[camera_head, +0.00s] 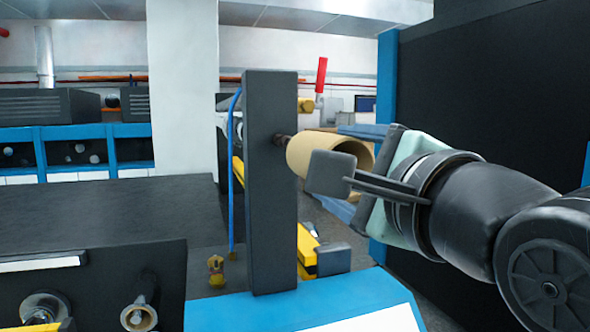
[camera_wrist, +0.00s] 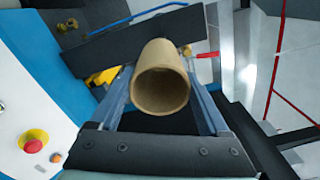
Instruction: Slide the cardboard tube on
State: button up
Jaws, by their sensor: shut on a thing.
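The cardboard tube (camera_head: 312,152) is tan and hollow, held roughly level beside the dark upright post (camera_head: 270,180). My gripper (camera_head: 345,172) is shut on it from the right. In the wrist view the tube (camera_wrist: 160,88) sits between the two fingers of my gripper (camera_wrist: 160,100), its open near end facing the camera. No shaft shows inside that end. A short dark spindle (camera_head: 281,139) sticks out of the post toward the tube's far end. I cannot tell whether its tip is inside the tube. The post lies beyond the tube in the wrist view (camera_wrist: 110,45).
A blue hose (camera_head: 231,170) runs down the post's left side. A red-handled lever (camera_head: 321,75) stands behind the tube. A large dark panel (camera_head: 490,100) is at the right. A red button (camera_wrist: 33,145) is on the white-and-blue machine face at left.

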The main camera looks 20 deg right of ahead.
jog(key=shift+w, duration=1.3)
jog(key=shift+w+r, duration=0.1)
jog(key=shift+w, duration=0.65)
jog(key=shift+w+a+p, duration=0.15)
jog(key=shift+w+p, duration=1.3)
jog(key=shift+w, duration=1.3)
jog(key=shift+w+a+p, duration=0.1)
jog(key=shift+w+p, duration=1.35)
jog(key=shift+w, duration=1.3)
jog(key=o, duration=1.2)
jog(key=shift+s, duration=0.1)
